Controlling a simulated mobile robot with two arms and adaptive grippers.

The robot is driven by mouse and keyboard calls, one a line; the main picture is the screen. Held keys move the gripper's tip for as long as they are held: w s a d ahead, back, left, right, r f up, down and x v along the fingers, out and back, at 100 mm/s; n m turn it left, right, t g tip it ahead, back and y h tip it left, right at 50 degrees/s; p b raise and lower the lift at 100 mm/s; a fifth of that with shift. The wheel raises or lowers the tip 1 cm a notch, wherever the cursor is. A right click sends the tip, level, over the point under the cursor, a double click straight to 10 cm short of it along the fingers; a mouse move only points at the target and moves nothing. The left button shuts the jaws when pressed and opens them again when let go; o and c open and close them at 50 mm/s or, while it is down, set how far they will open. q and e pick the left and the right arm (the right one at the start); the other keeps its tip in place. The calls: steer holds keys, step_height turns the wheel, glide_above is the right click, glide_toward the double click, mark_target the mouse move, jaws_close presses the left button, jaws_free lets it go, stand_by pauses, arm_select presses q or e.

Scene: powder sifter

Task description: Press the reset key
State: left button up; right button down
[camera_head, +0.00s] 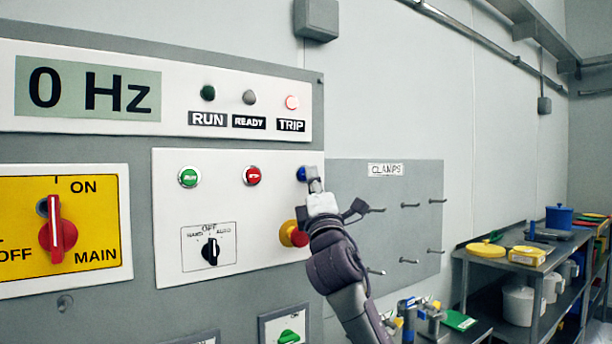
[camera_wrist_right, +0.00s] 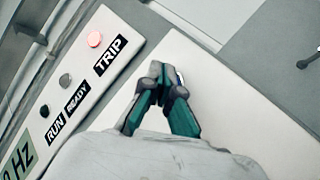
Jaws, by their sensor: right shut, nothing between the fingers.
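The blue button (camera_head: 301,174), the only blue one on the white control panel (camera_head: 200,272), sits at the panel's upper right; no label for it is visible. My right gripper (camera_head: 314,184) is shut and empty, its fingertips right at this button and covering part of it. I cannot tell whether they touch it. In the right wrist view, the closed fingertips (camera_wrist_right: 160,70) lie over the panel, with a sliver of the button (camera_wrist_right: 180,77) beside them. The TRIP lamp (camera_head: 292,102) glows red. The display (camera_head: 88,89) reads 0 Hz. My left gripper is not in view.
A red and yellow knob (camera_head: 291,234) is just below the gripper. A green button (camera_head: 189,177), a red button (camera_head: 253,175) and a black selector (camera_head: 210,251) are to the left. A grey CLAMPS board (camera_head: 400,230) with pegs is at the right.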

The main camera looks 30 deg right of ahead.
steer(key=shift+w+h, duration=0.15)
steer(key=shift+h, duration=0.15)
stand_by(0.5)
steer(key=shift+s, duration=0.8)
steer(key=s, duration=0.5)
steer(key=shift+d+p, duration=0.2)
steer(key=shift+p, duration=0.1)
steer(key=shift+f, duration=0.1)
stand_by(0.4)
